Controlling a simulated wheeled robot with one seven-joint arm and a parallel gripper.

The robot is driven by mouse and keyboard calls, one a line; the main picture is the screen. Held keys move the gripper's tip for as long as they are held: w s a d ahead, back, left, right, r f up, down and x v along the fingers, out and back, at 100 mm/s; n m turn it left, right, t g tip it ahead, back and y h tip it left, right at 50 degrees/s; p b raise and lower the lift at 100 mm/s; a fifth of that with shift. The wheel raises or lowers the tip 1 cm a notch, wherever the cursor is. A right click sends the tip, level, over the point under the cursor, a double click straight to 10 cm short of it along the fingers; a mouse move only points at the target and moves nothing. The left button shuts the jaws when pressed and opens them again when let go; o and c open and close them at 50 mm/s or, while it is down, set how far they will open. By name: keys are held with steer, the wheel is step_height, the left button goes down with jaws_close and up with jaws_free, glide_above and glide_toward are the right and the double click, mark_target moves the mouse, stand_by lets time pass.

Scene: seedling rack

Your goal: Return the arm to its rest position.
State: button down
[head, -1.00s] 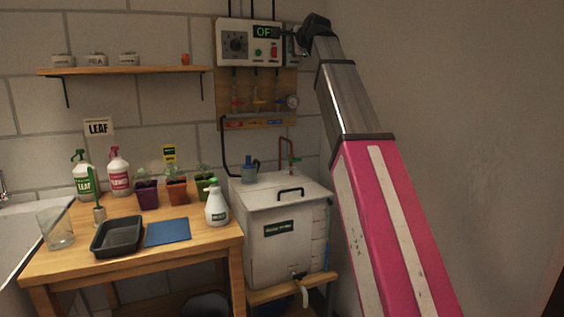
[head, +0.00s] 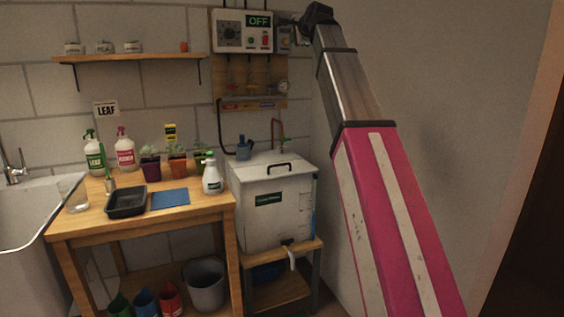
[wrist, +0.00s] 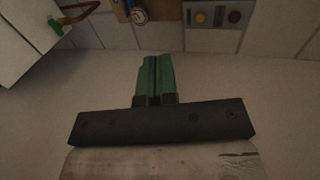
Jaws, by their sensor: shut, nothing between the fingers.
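My arm (head: 385,200), pink with white stripes and grey upper links, reaches up on the right side of the head view. Its end is beside the right edge of the control box (head: 243,31), whose display reads OFF. My gripper (wrist: 152,62) shows in the wrist view with its green fingers together and nothing between them. In the head view the fingers are small and partly hidden by the wrist.
A white tank (head: 270,215) stands on a low wooden stand below the valve board (head: 247,98). Left of it is a wooden bench (head: 200,207) with potted seedlings, spray bottles and a black tray (head: 126,204). A shelf (head: 128,58) hangs above. Bare wall lies right of my arm.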

steer(key=s+d+f+n+g+h, duration=0.1)
steer(key=d+f+n+g+h, duration=0.15)
steer(key=f, duration=2.05)
steer(key=s+d+f+n+g+h, duration=0.1)
steer(key=d+f+n+g, duration=0.25)
steer(key=f, duration=1.95)
steer(key=s+d+f+n+g, duration=0.2)
steer(key=s+f, duration=0.7)
steer(key=f, duration=0.3)
steer(key=s+d+f+n+g+h, duration=0.1)
steer(key=s+d+f+n+g, duration=0.2)
steer(key=s+f, duration=0.6)
steer(key=s+d+f+n+g+h, duration=0.1)
steer(key=s+d+f+n+g, duration=0.1)
steer(key=s+f, duration=0.7)
step_height(320, 180, down, 7)
steer(key=shift+d+r+g, duration=0.1)
steer(key=shift+d+g, duration=0.4)
steer(key=shift+d, duration=0.1)
